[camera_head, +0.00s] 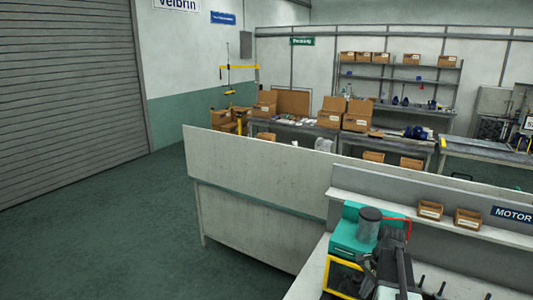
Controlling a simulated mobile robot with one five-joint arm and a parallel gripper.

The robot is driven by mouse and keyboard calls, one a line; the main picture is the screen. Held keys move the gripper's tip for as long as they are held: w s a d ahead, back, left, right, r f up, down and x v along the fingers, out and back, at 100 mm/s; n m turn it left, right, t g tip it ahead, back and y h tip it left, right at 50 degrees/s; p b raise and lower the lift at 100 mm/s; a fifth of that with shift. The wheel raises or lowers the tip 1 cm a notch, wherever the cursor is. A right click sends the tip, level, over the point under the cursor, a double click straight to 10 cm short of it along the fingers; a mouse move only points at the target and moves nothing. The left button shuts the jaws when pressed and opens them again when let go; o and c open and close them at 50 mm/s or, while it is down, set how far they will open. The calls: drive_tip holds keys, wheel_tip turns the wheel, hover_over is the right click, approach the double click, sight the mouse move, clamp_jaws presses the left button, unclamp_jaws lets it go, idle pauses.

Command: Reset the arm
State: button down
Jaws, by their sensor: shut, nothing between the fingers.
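My arm, in black and light grey parts, shows at the bottom right of the head view, in front of a teal machine (350,235) on the near bench. My gripper (368,272) appears as a dark shape at the left of the arm, low in the picture. It is shut with nothing held. Its fingertips are small and hard to separate from the arm and the machine's yellow frame behind. The lower part of the arm is cut off by the bottom edge.
A grey cylinder (369,224) stands on the machine, with a red bar (396,219) beside it. Two small bins (430,210) sit on the bench's ledge. Several black pegs stand right of my arm. A long grey panel (255,180) lies beyond. Open green floor (110,235) is at left.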

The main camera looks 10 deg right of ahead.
drive_tip(key=s+a+f+n+b, duration=0.1)
drive_tip(key=a+f+n+b, duration=0.2)
drive_tip(key=a+n, duration=0.4)
drive_tip(key=s+a+f+n+g+h+b, duration=0.1)
drive_tip(key=a+n, duration=0.7)
drive_tip(key=a, duration=1.3)
wheel_tip(320, 180, down, 4)
drive_tip(key=shift+s+a+r+h+b, duration=0.15)
drive_tip(key=shift+s+a+h+b, duration=0.2)
drive_tip(key=shift+s+b, duration=0.5)
drive_tip(key=shift+w, duration=0.15)
